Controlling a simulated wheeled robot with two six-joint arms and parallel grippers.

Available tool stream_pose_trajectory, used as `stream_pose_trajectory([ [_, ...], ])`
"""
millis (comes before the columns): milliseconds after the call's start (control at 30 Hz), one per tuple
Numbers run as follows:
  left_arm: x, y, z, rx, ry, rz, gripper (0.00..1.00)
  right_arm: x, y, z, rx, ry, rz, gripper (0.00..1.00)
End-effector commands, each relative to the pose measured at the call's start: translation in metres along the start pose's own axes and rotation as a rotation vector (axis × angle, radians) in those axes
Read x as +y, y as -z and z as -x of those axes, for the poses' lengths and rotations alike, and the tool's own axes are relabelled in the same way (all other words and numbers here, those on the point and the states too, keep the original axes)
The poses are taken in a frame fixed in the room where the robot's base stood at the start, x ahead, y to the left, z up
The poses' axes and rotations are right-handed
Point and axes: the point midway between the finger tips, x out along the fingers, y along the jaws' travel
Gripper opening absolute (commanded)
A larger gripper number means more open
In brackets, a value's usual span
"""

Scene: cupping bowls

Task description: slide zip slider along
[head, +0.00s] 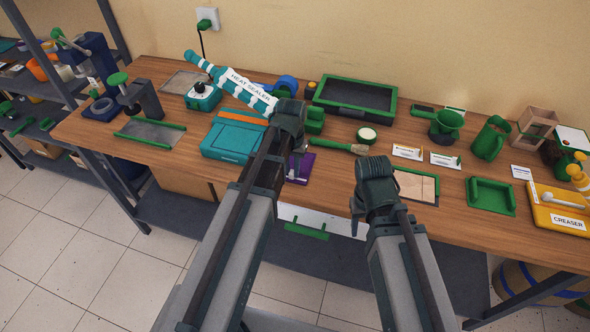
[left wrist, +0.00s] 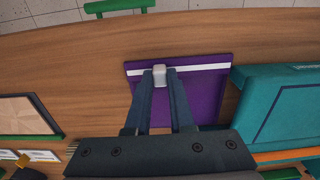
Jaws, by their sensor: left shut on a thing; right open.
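A purple pouch (head: 304,164) lies flat on the wooden table near its front edge, partly hidden by my left arm in the head view. In the left wrist view the pouch (left wrist: 207,100) has a white zip strip (left wrist: 205,66) across the edge nearest the table's front. A small pale zip slider (left wrist: 159,71) sits on this strip, left of its middle in that view. My left gripper (left wrist: 160,82) is shut on the slider, one finger on each side. My right gripper (head: 357,214) is open and empty over the table's front edge, right of the pouch; its fingertips are partly unclear.
A teal box (left wrist: 280,95) stands close beside the pouch; it is left of it in the head view (head: 232,140). A green-handled brush (head: 340,146) lies behind the pouch. A framed board (head: 416,187) lies to the right. A green handle (head: 310,230) hangs below the front edge.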

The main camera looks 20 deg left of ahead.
Motion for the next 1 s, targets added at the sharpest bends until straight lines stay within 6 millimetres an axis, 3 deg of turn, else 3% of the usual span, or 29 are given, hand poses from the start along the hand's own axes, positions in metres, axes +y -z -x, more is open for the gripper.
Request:
stream_pose_trajectory([
  [1000, -0.069, 0.0, 0.0, 0.0, 0.001, 0.002, 0.0, 0.0, 0.0, 0.0, 0.0, 0.0, 0.0, 0.5],
])
